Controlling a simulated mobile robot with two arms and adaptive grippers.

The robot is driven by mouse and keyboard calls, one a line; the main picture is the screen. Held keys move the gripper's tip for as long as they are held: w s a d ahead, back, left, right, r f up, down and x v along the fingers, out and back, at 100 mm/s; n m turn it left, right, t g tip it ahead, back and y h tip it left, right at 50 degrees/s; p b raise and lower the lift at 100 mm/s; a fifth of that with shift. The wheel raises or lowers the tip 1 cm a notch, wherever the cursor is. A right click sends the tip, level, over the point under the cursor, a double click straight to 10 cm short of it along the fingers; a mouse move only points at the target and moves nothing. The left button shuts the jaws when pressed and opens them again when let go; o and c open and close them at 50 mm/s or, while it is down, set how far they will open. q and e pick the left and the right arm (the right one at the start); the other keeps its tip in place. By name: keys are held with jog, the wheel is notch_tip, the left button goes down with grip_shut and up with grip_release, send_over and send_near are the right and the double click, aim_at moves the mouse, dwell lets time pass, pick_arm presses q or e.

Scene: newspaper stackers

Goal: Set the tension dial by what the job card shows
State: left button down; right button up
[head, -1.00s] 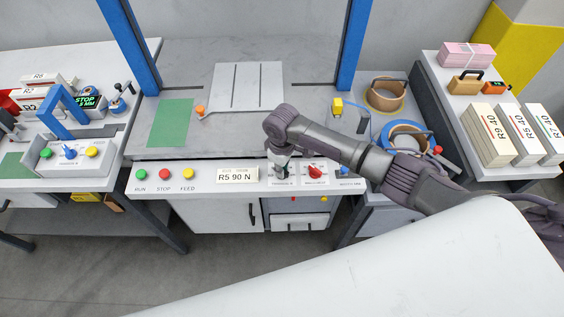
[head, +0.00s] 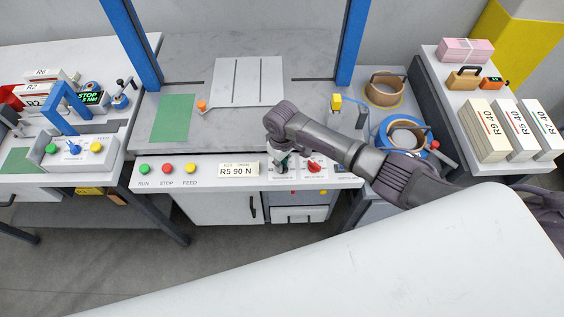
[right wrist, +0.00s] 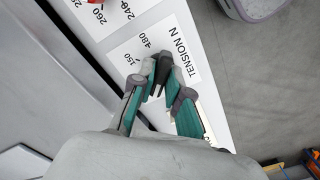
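The job card (head: 238,171) on the front panel reads R5 90 N. My right gripper (head: 281,159) is over the tension dial, just right of the card, and hides most of it. In the right wrist view my right gripper (right wrist: 163,72) has its fingertips close on both sides of a dark, narrow knob (right wrist: 159,78), which looks gripped. Where the pointer stands is hard to tell. My left gripper is not in view.
A red dial (head: 314,167) sits right beside the tension dial. Green, red and yellow buttons (head: 167,169) are left of the card. Paper stacks (head: 484,132) stand on the right table.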

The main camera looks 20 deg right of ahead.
jog(key=o, duration=0.3)
notch_tip(320, 180, up, 12)
dwell(0.6)
dwell(0.3)
